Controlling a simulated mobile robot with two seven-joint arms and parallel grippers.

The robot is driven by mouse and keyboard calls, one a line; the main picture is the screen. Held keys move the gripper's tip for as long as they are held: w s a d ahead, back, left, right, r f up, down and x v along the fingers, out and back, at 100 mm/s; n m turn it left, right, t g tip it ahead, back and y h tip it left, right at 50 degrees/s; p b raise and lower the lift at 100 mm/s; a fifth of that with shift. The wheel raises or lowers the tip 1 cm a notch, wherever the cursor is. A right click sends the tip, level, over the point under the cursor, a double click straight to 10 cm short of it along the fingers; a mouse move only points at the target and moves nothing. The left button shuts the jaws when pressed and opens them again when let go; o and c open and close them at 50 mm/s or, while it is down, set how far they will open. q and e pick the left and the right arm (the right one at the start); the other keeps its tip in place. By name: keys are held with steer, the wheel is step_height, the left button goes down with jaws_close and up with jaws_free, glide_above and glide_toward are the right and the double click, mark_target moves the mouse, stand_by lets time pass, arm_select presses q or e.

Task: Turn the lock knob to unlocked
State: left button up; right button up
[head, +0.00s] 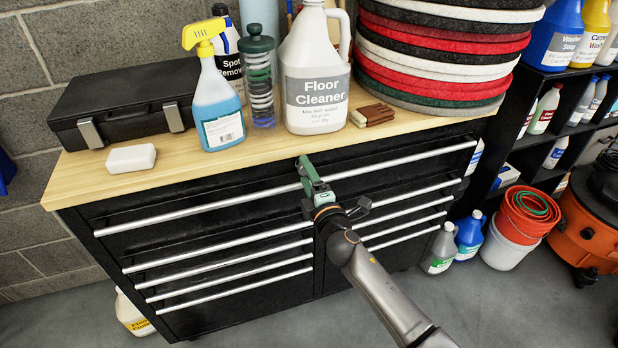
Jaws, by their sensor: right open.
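The black tool cabinet (215,258) has a wooden top and two columns of drawers with long silver handles. My right gripper (311,176) is at the front of the cabinet, just below the top's front edge, around the divide between the two drawer columns. Its green fingers point up and toward the cabinet front, and it is open. I cannot make out the lock knob; the gripper and wrist cover part of the cabinet front there. I cannot tell whether the fingers touch anything. My left gripper is out of view.
On the wooden top (185,166) stand a black case (125,98), a white block (131,158), a spray bottle (217,100), a Floor Cleaner jug (315,60) and a stack of pads (440,50). Right are bottles, an orange-topped bucket (508,250) and an orange machine (580,228).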

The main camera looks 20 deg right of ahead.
steer(key=shift+f, duration=0.1)
steer(key=s+m, duration=1.3)
steer(key=m, duration=0.5)
steer(key=s+f+n+g+y+p, duration=0.1)
steer(key=s+f+g+p, duration=0.5)
steer(key=s+f, duration=0.8)
steer(key=shift+s+a+f+g, duration=0.25)
steer(key=shift+s+g, duration=0.55)
steer(key=shift+s, duration=0.5)
